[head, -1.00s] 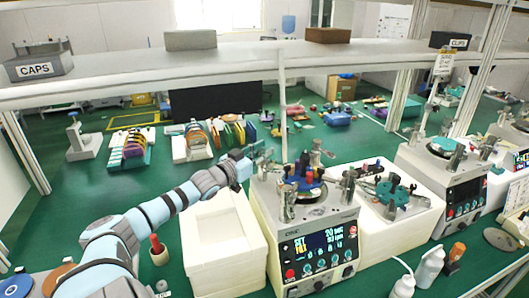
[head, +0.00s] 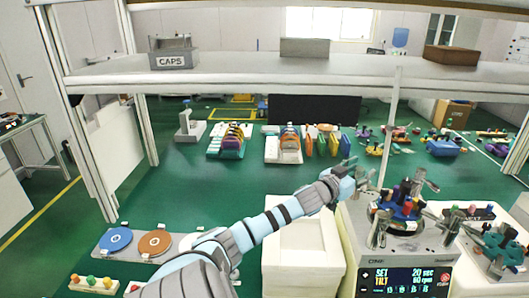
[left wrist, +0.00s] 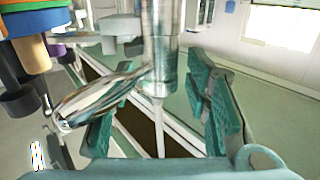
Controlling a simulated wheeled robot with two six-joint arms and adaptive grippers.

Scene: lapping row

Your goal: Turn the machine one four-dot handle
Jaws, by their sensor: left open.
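The nearest lapping machine (head: 405,250), with a lit panel, stands right of centre in the head view. Its top carries metal clamp posts and blue, red and dark parts. My left gripper (head: 352,168) is at its upper left side. In the left wrist view the open teal fingers (left wrist: 160,115) stand either side of a shiny metal post (left wrist: 160,45) with a rounded lever handle (left wrist: 95,98) slanting down to the left. The post appears between or just before the fingers; contact is unclear. No four-dot mark can be made out. My right gripper is out of view.
A white open box (head: 300,250) stands left of the machine. A second fixture (head: 500,245) with metal clamps is to its right. A shelf (head: 240,75) crosses above, its upright (head: 393,130) behind the gripper. Coloured hanging parts (left wrist: 30,50) are close in the left wrist view.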

